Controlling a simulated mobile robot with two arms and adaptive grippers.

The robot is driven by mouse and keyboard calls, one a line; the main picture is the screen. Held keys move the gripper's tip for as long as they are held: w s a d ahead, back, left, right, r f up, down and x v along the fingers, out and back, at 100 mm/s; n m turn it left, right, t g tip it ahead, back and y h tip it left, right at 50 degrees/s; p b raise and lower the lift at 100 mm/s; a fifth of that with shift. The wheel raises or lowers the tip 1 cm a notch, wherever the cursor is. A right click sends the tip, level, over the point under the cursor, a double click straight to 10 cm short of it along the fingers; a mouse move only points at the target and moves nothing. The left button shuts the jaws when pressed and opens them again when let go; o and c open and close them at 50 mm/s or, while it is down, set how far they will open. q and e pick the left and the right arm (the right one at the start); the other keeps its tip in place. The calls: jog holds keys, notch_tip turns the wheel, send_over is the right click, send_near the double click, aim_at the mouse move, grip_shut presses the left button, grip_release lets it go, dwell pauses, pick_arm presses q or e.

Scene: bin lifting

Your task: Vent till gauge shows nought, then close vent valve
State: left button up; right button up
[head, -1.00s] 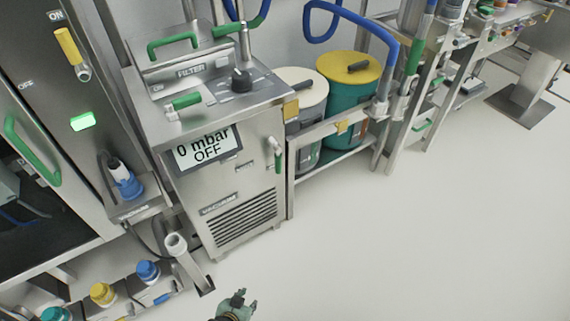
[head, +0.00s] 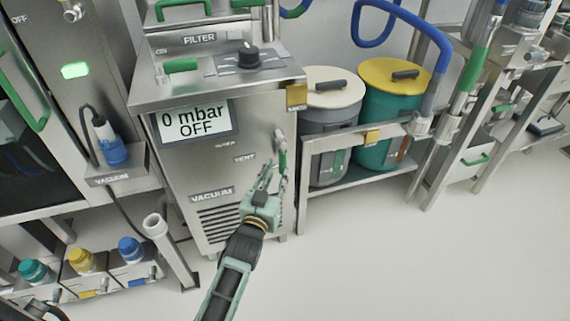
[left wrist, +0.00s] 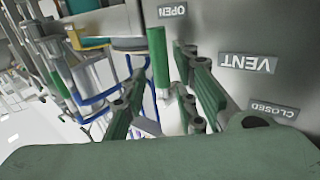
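The gauge display (head: 195,122) on the steel vacuum unit reads "0 mbar OFF". The vent valve handle (head: 282,160) is green and hangs down on the unit's front, right of the VENT label. In the left wrist view the handle (left wrist: 159,58) points toward the OPEN label (left wrist: 172,11), away from the CLOSED label (left wrist: 274,107). My left gripper (head: 275,172) is at the handle, fingers apart. In the left wrist view the handle lies between the fingers of the gripper (left wrist: 165,88), with gaps visible; contact is not clear. My right gripper is not in view.
A frame with grey and green lidded drums (head: 392,100) stands right of the unit, its post close to the handle. A black knob (head: 249,55) is on the unit's top. Bottles (head: 82,262) and a tube holder stand lower left. The floor at right is clear.

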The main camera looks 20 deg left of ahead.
aim_at(281, 164)
pick_arm(q)
jog(key=w+b, duration=0.1)
jog(key=w, duration=0.5)
jog(key=shift+w+f, duration=0.1)
jog(key=shift+w, duration=0.2)
grip_shut()
